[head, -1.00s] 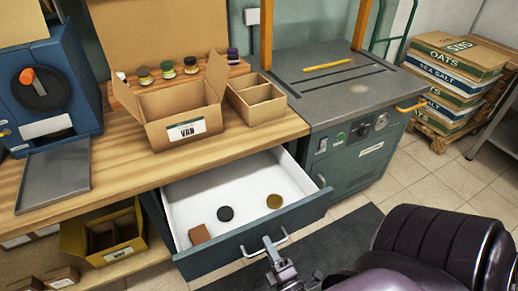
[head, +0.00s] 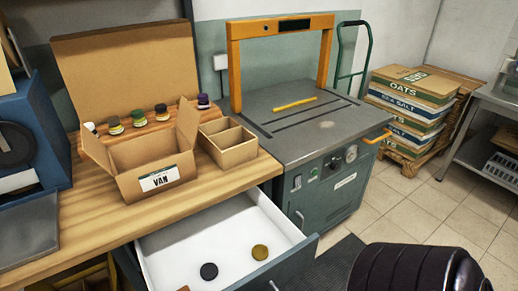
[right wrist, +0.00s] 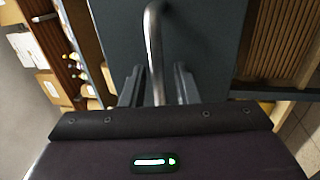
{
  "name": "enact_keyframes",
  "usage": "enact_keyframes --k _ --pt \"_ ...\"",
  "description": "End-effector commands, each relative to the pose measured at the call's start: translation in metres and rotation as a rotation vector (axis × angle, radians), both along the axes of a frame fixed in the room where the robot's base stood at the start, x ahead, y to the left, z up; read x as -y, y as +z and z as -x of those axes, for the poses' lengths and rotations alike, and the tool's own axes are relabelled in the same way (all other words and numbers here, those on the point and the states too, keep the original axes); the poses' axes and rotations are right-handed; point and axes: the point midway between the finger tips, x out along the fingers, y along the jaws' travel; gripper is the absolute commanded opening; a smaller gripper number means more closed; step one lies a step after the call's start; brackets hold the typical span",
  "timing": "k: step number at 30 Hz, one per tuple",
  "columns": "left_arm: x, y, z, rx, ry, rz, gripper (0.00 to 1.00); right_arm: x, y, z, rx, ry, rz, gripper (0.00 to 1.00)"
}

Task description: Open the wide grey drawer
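The wide grey drawer (head: 300,257) under the wooden bench is pulled well out in the head view. Its white inside (head: 190,238) shows a black disc (head: 209,271) and a gold disc (head: 260,252). Most of its front is below the head picture. In the right wrist view the dark drawer front (right wrist: 205,40) lies ahead, with its metal bar handle (right wrist: 153,45) between the two fingers of my right gripper (right wrist: 157,87). The fingers are apart, with gaps on both sides of the bar. My right gripper is outside the head view. My left gripper is in neither view.
An open carton (head: 150,175) marked VAN, a divided box (head: 228,145) and several small jars (head: 138,118) stand on the bench (head: 85,225). A grey machine (head: 325,190) stands right of the drawer. Stacked sacks (head: 410,90) are at the back right, with tiled floor before them.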

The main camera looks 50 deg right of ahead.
Motion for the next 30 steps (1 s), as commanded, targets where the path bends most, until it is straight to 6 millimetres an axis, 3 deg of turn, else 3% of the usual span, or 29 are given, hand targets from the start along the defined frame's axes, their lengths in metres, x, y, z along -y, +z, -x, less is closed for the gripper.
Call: enact_keyframes --k 8,21,30 --pt "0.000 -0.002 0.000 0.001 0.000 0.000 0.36 -0.002 -0.002 0.006 -0.001 0.000 0.000 0.28" --pt "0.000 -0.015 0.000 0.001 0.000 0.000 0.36 -0.016 -0.015 0.068 -0.002 -0.001 -0.002 0.28" --pt "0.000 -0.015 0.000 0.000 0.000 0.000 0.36 -0.018 -0.015 0.075 0.000 0.000 0.000 0.28"
